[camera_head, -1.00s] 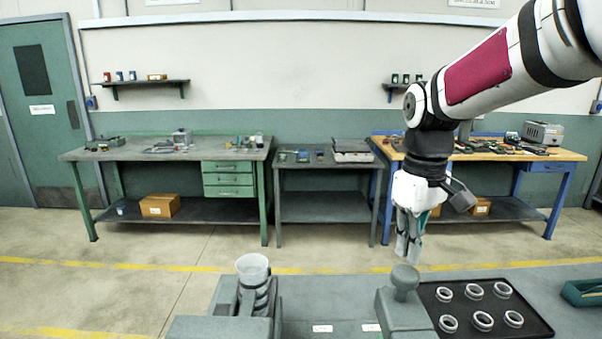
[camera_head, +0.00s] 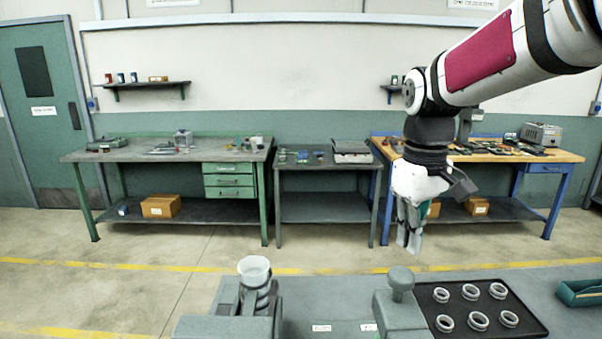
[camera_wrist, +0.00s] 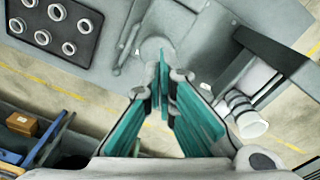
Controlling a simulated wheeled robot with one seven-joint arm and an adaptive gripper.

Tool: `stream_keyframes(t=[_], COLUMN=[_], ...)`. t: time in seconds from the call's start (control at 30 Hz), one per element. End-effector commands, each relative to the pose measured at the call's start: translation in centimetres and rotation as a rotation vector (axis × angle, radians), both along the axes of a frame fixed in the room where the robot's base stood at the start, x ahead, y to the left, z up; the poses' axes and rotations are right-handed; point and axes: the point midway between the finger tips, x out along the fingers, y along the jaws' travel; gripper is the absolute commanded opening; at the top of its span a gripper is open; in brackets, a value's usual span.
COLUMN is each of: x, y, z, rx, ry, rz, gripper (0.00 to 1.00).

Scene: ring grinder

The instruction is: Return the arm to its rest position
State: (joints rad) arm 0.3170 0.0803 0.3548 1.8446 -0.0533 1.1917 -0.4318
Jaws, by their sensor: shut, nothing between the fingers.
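My gripper (camera_head: 409,242) hangs pointing down at the right in the head view, above the grey machine's round knob (camera_head: 400,284) and apart from it. Its fingers are shut and empty. In the wrist view my gripper (camera_wrist: 163,62) shows its green-padded fingers close together, with the bench surface beyond them. My arm comes in from the upper right, bent at the elbow.
A black tray (camera_head: 470,327) with several metal rings lies right of the knob. A white cup-like part (camera_head: 254,269) tops a grey fixture at the left. A green bin (camera_head: 582,293) sits at the right edge. The air left of my gripper is clear.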

Motion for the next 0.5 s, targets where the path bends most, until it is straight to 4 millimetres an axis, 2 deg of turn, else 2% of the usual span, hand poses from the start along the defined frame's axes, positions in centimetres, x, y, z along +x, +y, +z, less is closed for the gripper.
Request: stream_keyframes(t=[0.2,0.33,0.5], x=[-5.8,-9.5,-14.0], y=[0.4,0.3,0.1], z=[2.4,3.1,3.0], rx=[-0.039,-0.031,0.018], ry=[-0.129,-0.216,-0.326], rz=[-0.124,-0.212,-0.323], gripper=[0.0,0.0,0.0])
